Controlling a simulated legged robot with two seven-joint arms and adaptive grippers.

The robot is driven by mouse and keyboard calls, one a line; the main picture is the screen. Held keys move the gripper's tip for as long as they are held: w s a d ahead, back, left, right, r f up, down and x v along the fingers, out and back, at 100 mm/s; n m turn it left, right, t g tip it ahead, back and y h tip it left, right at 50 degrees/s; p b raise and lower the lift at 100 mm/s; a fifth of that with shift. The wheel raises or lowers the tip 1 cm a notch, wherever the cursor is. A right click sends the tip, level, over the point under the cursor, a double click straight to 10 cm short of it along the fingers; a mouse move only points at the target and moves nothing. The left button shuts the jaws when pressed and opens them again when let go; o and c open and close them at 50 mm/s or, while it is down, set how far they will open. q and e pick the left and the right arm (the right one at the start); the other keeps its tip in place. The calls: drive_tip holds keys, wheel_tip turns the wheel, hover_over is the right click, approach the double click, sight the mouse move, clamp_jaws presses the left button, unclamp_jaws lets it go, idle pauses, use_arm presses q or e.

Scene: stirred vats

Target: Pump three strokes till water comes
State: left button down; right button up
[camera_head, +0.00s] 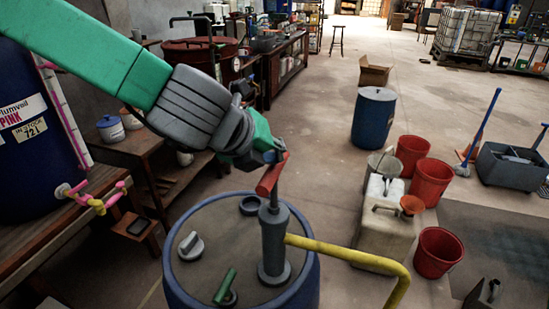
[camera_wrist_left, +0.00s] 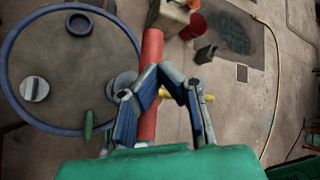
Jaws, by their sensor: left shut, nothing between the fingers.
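A grey hand pump (camera_head: 274,240) stands upright on the lid of a blue drum (camera_head: 312,285). Its red handle (camera_head: 268,180) is at the top, and a yellow spout pipe (camera_head: 350,253) runs off to the right and bends down. My left gripper (camera_head: 277,156) is at the upper end of the handle. In the left wrist view the fingers (camera_wrist_left: 160,73) are closed at the tips with nothing between them, and the red handle (camera_wrist_left: 149,55) passes beneath them. I cannot tell whether they touch it. No water shows; the spout's end is out of frame. My right gripper is not in view.
The drum lid also has a grey cap (camera_head: 190,245) and a green handle (camera_head: 226,283). A wooden bench (camera_head: 125,155) is at left.

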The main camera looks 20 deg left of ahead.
sight(273, 183)
use_arm(q)
drive_tip(key=shift+f+b, duration=3.1)
drive_tip(key=shift+f, duration=0.15)
idle(2.0)
drive_tip(key=shift+r, duration=0.15)
drive_tip(key=shift+r+p, duration=2.9)
drive_tip(key=shift+r, duration=0.8)
wheel_tip(273, 183, up, 6)
drive_tip(key=p, duration=0.5)
